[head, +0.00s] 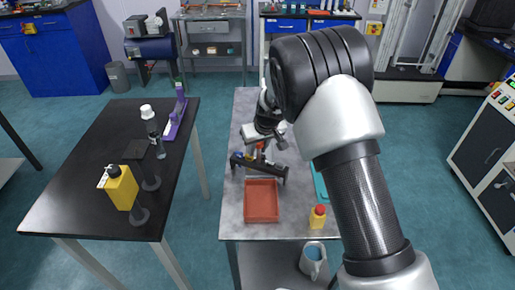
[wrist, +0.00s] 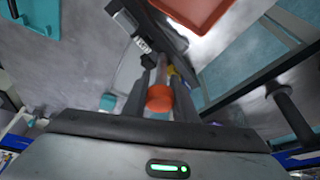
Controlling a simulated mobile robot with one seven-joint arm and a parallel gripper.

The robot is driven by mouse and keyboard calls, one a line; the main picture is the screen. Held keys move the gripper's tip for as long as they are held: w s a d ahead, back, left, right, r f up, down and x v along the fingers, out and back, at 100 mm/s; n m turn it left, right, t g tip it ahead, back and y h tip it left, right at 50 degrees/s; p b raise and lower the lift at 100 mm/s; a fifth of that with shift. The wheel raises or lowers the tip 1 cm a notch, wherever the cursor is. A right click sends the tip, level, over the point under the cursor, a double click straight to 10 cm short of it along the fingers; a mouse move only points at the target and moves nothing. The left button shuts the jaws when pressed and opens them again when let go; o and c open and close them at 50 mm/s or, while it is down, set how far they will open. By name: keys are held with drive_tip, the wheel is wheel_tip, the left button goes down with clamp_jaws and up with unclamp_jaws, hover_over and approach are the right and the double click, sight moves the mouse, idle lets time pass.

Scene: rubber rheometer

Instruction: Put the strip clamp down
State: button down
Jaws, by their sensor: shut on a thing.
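My gripper (head: 268,138) is over the middle of the grey bench in the head view. In the wrist view its two dark fingers (wrist: 162,98) are shut on the strip clamp (wrist: 160,97), which shows as an orange-red round end on a thin stem. In the head view a small red part of the clamp (head: 260,147) shows just above a dark rack (head: 258,168) with short legs. I cannot tell whether the clamp touches the rack. The clamp's lower end is hidden. Small blue and yellow parts (head: 240,156) show at the rack's left end.
A red tray (head: 262,201) lies in front of the rack; it also shows in the wrist view (wrist: 195,10). A yellow bottle with red cap (head: 318,217) stands to its right. A teal tray (head: 320,184) is partly behind my arm. A black table (head: 85,165) stands left.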

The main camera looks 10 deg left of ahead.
drive_tip(key=shift+f, duration=0.2)
drive_tip(key=c, duration=1.4)
unclamp_jaws()
drive_tip(key=shift+c, duration=0.2)
drive_tip(key=shift+r+p, duration=0.35)
drive_tip(key=shift+r, duration=0.15)
drive_tip(key=v, duration=1.1)
drive_tip(key=shift+s+d+r, duration=0.15)
drive_tip(key=shift+d+r, duration=0.1)
drive_tip(key=shift+r, duration=0.05)
